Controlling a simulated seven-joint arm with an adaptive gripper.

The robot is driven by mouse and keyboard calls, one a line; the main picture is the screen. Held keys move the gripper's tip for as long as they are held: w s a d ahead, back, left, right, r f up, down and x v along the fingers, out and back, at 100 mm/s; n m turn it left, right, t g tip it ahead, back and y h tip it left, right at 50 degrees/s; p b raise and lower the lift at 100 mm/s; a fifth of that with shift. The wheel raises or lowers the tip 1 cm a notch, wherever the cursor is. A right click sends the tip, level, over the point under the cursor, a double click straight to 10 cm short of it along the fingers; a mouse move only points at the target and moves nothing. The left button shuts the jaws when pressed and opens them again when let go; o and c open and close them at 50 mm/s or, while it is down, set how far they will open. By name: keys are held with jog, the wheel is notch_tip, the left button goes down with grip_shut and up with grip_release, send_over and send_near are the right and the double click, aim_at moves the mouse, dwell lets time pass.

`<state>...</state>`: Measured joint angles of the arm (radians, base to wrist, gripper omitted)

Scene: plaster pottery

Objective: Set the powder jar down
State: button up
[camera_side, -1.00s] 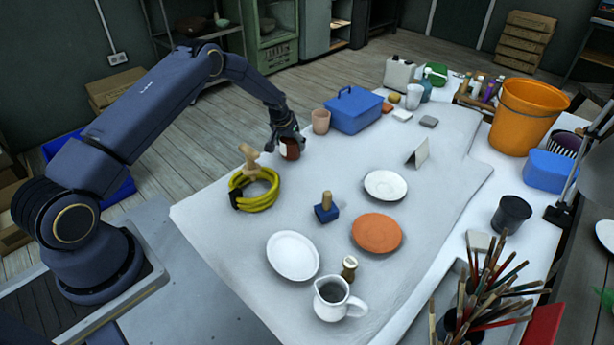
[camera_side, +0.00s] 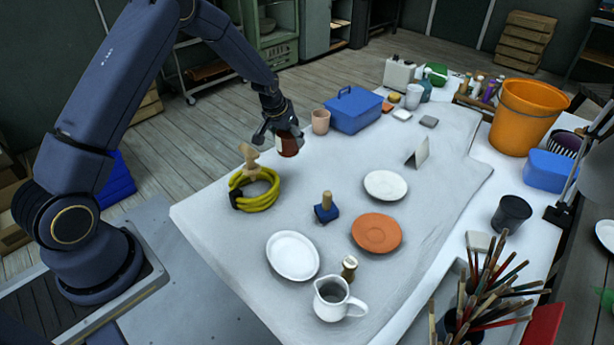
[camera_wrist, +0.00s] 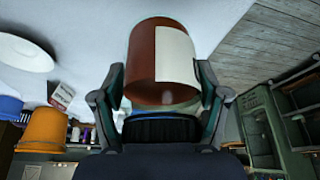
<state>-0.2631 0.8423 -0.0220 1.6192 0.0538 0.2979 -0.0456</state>
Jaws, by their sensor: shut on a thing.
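The powder jar (camera_side: 286,146) is reddish brown with a pale label. My gripper (camera_side: 277,135) is shut on it near the far left edge of the cloth-covered table. In the wrist view the jar (camera_wrist: 160,62) sits between the two fingers of my gripper (camera_wrist: 160,100), its brown side and cream label facing the camera. From the side view I cannot tell for certain whether the jar's base is clear of the table. The fingers partly hide the jar.
A coiled yellow hose (camera_side: 262,197) with a wooden piece (camera_side: 250,158) lies nearer. A pink cup (camera_side: 320,121) and blue toolbox (camera_side: 354,109) stand right of the jar. White plates (camera_side: 386,185), (camera_side: 292,255) and a terracotta plate (camera_side: 377,234) lie farther right and nearer.

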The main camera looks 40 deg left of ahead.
jog(key=s+d+r+m, duration=0.2)
jog(key=s+d+r, duration=0.3)
jog(key=s+d, duration=0.35)
jog(key=shift+h, duration=0.3)
jog(key=w+f, duration=0.3)
jog(key=w, duration=0.1)
jog(key=w+f, duration=0.3)
jog(key=w, duration=0.2)
jog(key=w+f, duration=0.3)
jog(key=w, duration=0.2)
jog(key=shift+a, duration=0.25)
jog(key=shift+w+f, duration=0.35)
jog(key=shift+f, duration=0.1)
jog(key=shift+w+f, duration=0.1)
jog(key=shift+f, duration=1.45)
jog(key=shift+f, duration=0.15)
jog(key=o, duration=1.6)
jog(key=shift+c, duration=0.2)
